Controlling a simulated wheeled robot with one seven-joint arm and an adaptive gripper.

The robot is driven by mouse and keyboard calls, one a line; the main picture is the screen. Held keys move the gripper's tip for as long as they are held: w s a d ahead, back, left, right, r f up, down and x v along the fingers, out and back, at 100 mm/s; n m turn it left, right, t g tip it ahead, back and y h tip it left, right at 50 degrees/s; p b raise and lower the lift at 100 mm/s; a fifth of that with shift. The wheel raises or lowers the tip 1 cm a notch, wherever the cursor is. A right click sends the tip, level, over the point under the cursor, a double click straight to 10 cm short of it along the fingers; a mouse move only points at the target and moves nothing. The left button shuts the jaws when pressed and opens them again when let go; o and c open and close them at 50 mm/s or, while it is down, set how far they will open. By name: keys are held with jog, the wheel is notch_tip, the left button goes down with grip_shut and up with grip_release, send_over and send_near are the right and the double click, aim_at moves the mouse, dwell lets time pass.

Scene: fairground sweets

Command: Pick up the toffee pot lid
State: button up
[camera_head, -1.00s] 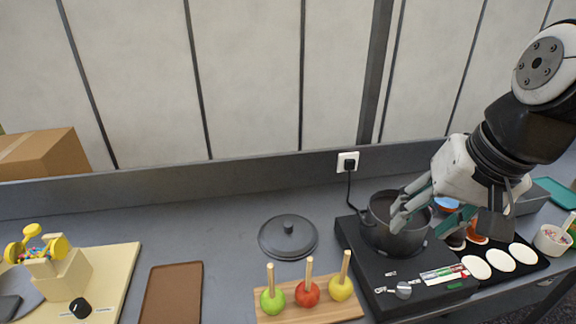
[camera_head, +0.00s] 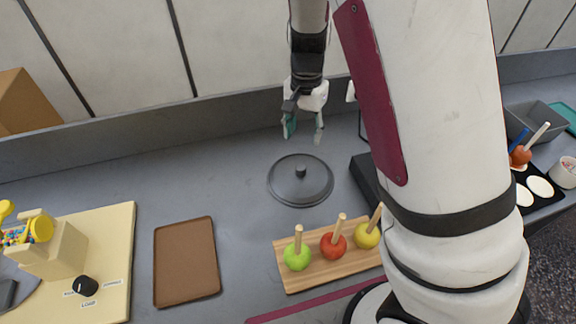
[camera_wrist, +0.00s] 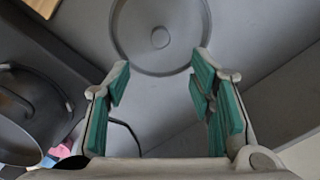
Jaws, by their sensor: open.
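The toffee pot lid (camera_head: 285,184) is a dark grey round disc with a small knob (camera_head: 300,170) at its centre. It lies flat on the grey counter, behind the apples. My gripper (camera_head: 304,136) is open and empty, pointing down above the counter just behind the lid. In the wrist view the lid (camera_wrist: 185,50) is at the top centre, beyond the spread green-padded fingers (camera_wrist: 160,72). The fingers do not touch it. The pot (camera_wrist: 22,125) shows in part at the left of the wrist view; in the head view my arm hides it.
A wooden board (camera_head: 300,280) with green, red and yellow apples on sticks lies in front of the lid. A brown tray (camera_head: 186,292) lies to the left, then a cream board (camera_head: 118,250). The black stove (camera_head: 364,176) stands right of the lid. Counter left of the lid is clear.

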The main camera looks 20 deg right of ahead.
aim_at(301, 167)
notch_tip(301, 167, down, 14)
jog(key=shift+a+r+p, duration=0.1)
jog(key=shift+r+p, duration=0.15)
jog(key=shift+p, duration=0.1)
jog(key=shift+c, duration=0.3)
grip_shut()
